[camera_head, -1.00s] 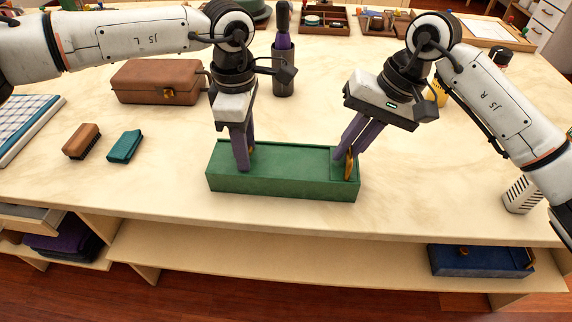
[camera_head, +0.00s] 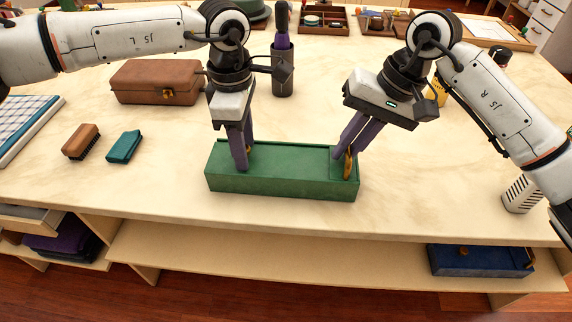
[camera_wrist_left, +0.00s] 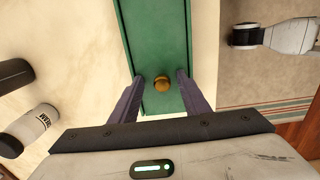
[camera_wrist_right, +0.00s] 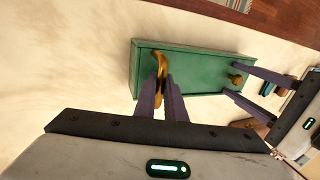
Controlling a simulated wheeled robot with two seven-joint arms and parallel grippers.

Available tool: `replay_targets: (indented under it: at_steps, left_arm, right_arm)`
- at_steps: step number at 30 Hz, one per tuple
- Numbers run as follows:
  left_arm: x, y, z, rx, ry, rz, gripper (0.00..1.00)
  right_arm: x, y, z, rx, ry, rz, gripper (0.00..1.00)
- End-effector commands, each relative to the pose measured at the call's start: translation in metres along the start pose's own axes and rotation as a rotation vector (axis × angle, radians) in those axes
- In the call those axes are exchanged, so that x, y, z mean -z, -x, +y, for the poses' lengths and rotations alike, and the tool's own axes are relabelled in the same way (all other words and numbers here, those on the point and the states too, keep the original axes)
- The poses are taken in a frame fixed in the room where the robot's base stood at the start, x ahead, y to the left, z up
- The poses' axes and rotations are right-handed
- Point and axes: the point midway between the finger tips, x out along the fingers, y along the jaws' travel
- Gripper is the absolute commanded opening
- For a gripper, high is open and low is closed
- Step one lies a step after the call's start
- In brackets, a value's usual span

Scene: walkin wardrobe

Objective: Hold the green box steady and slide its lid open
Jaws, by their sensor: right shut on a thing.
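The green box (camera_head: 285,183) lies lengthwise near the front of the table. It also shows in the left wrist view (camera_wrist_left: 155,35) and the right wrist view (camera_wrist_right: 200,66). My left gripper (camera_head: 242,166) points down over the box's left part. Its fingers are apart, either side of a round brass knob (camera_wrist_left: 162,84), with gaps visible. My right gripper (camera_head: 343,157) is tilted at the box's right end and shut on a curved brass handle (camera_wrist_right: 161,70). Whether the lid has slid at all is unclear.
A brown case (camera_head: 158,82) stands behind left. A brush (camera_head: 82,141) and a teal block (camera_head: 124,146) lie left of the box. A dark holder (camera_head: 283,75) stands behind it.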

Motion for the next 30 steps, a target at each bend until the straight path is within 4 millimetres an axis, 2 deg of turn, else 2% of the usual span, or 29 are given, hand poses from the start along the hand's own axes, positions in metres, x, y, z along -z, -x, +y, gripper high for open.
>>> replay_targets:
  at_steps: [1,13,30]
  left_arm:
    - [0.006,-0.014,-0.004,0.016,0.003,0.017,0.39]
    - [0.006,-0.013,-0.005,0.017,0.000,0.018,0.39]
    - [0.004,0.035,-0.004,0.015,0.000,0.015,0.39]
  right_arm:
    - [0.001,0.003,-0.002,0.006,0.006,0.005,0.00]
    - [0.001,0.002,-0.001,0.005,0.004,0.005,0.00]
    - [0.001,0.001,0.000,0.000,0.000,0.002,0.00]
